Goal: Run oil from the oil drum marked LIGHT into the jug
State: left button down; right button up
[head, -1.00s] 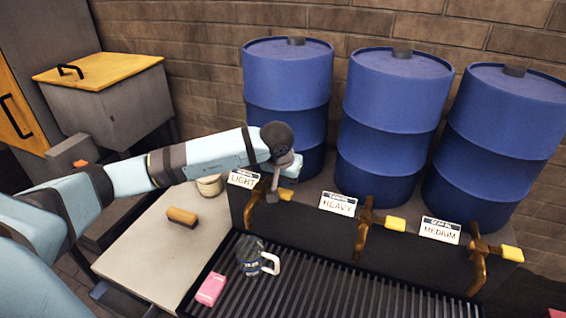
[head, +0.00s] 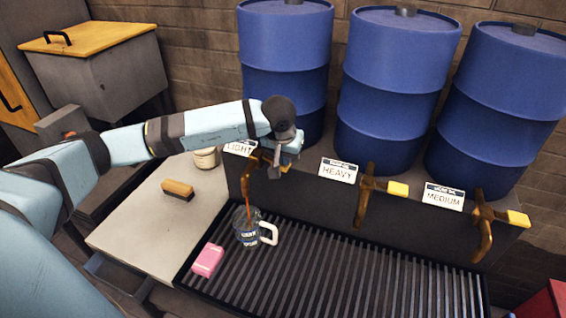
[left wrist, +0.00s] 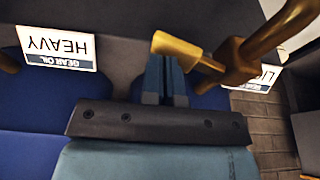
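The blue drum (head: 285,60) at the left stands behind the LIGHT label (head: 239,148). Its brass tap (head: 252,172) lets a thin red-brown stream of oil (head: 248,196) fall into the clear jug (head: 245,232). The jug stands upright on the grate under the tap, its white handle to the right. My left gripper (head: 287,160) is at this tap's lever. In the left wrist view its fingers (left wrist: 163,78) are together against the yellow lever end (left wrist: 178,48), apparently not around it. The oil level in the jug is hard to make out. My right gripper is out of view.
HEAVY (head: 338,171) and MEDIUM (head: 444,196) labels mark two more drums with taps to the right. A pink block (head: 208,260) lies on the slatted grate (head: 330,275) beside the jug. A brush (head: 178,189) and a pale pot (head: 207,157) are on the left worktop.

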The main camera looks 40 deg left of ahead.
pick_arm(q)
jog(key=shift+f, duration=0.15)
jog(key=shift+d, duration=0.1)
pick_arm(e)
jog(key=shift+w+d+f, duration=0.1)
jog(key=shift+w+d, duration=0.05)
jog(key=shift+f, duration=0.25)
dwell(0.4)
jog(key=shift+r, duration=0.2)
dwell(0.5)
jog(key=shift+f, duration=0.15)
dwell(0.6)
